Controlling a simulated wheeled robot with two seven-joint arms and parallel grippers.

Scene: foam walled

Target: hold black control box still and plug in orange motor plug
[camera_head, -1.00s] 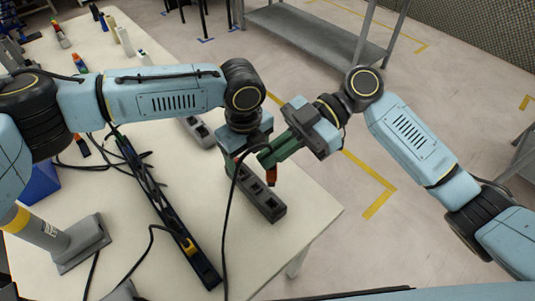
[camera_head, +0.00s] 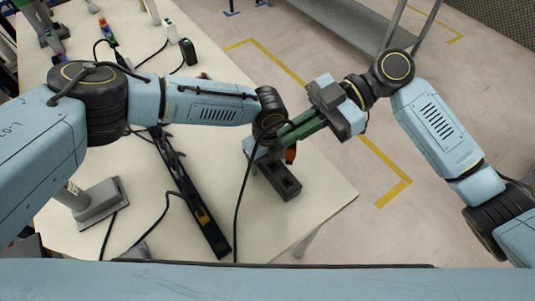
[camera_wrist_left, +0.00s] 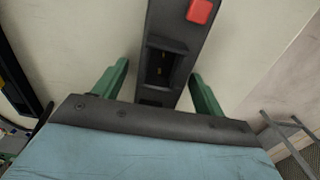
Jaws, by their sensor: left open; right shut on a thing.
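The black control box (camera_head: 282,186) lies on the table near its right edge, long and narrow with sockets in its top. In the left wrist view the box (camera_wrist_left: 160,95) runs between my left gripper's two green fingers (camera_wrist_left: 160,70), which stand open with a gap on each side. In the head view the left gripper (camera_head: 258,153) is at the box's far part, its fingertips hidden. My right gripper (camera_head: 290,131) is shut on the orange motor plug (camera_head: 291,154), which is above and beside the box, partly hidden by the fingers. A red piece (camera_wrist_left: 201,10) shows on the box top.
A black rail (camera_head: 190,195) lies on the table left of the box. A black cable (camera_head: 240,200) hangs in front of the left gripper. A grey stand (camera_head: 100,203) and small items are further left. The table front right of the rail is clear.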

